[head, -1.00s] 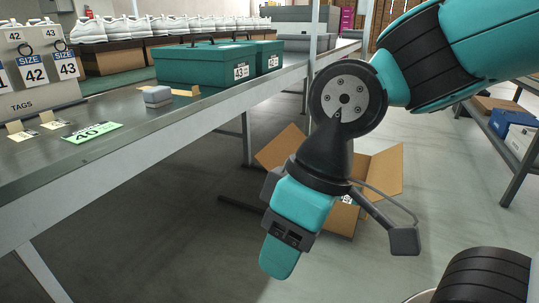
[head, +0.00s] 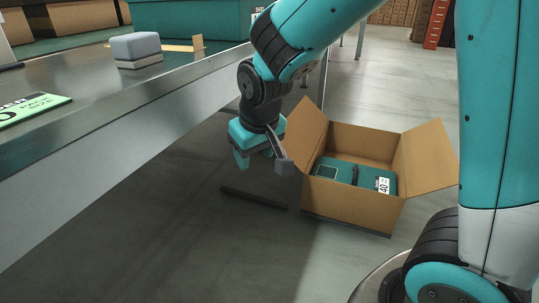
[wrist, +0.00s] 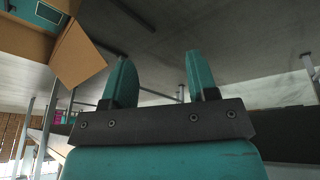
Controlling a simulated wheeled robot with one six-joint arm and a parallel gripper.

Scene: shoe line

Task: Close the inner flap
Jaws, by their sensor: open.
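An open brown cardboard box (head: 350,205) stands on the floor right of centre in the head view. A teal shoebox (head: 338,172) with a white 40 label lies inside it. The left flap (head: 311,128) stands up and leans outward; the right flap (head: 430,155) spreads out to the right. I cannot tell which is the inner flap. My gripper (head: 241,160) hangs left of the box, apart from it and pointing down. In the wrist view my gripper (wrist: 158,58) is open and empty, with one box flap (wrist: 78,55) at the upper left.
A metal-edged bench (head: 130,120) runs along the left, with a grey-white block (head: 135,46) and a green card (head: 30,108) on it. A dark bar (head: 253,198) lies low beside the box. Floor in front of the box is clear.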

